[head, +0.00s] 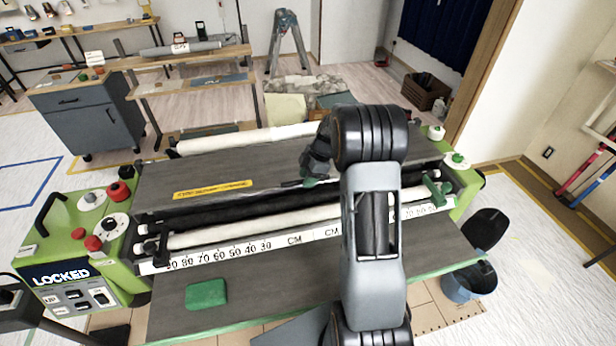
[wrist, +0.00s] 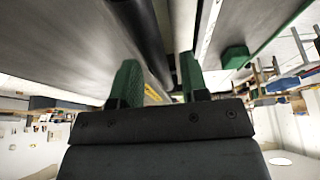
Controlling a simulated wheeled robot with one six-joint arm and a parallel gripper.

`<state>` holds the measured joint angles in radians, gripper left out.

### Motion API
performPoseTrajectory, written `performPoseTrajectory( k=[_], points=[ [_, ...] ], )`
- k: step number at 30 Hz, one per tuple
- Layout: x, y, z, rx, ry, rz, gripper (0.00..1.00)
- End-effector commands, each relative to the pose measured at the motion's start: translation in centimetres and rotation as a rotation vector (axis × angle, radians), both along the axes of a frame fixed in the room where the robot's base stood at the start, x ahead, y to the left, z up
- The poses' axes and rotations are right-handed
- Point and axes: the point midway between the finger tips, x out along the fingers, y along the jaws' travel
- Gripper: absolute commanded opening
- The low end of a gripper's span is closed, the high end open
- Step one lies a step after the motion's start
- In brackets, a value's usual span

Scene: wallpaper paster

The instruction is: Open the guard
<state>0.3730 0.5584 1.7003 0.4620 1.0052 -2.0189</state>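The wallpaper paster (head: 120,270) is a green-ended machine with a long dark grey panel (head: 225,165) across its back half. This panel looks like the guard and bears a yellow label (head: 213,189). It lies roughly flat, with white and dark rollers (head: 215,234) exposed in front of it. My gripper (head: 308,183) is low over the panel's front edge, right of the label. In the wrist view my gripper (wrist: 158,88) has its green fingers apart, with rollers seen beyond the gap. I cannot tell whether it touches the guard; my arm hides the panel's right part.
A green block (head: 206,294) lies on the front board. A numbered scale (head: 225,252) runs along the rollers. A blue bin (head: 468,281) stands at the right.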

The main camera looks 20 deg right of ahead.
Motion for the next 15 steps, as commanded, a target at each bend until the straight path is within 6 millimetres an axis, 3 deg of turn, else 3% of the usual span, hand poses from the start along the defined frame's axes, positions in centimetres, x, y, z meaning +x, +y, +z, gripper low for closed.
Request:
performPoseTrajectory(
  k=[2, 12, 15],
  points=[
    [0.0, -0.01, 0.02, 0.0, 0.0, 0.0, 0.33],
    [-0.01, -0.02, 0.03, 0.0, 0.0, -0.001, 0.0],
    [-0.02, -0.02, 0.03, 0.0, 0.001, -0.001, 0.0]
  ],
)
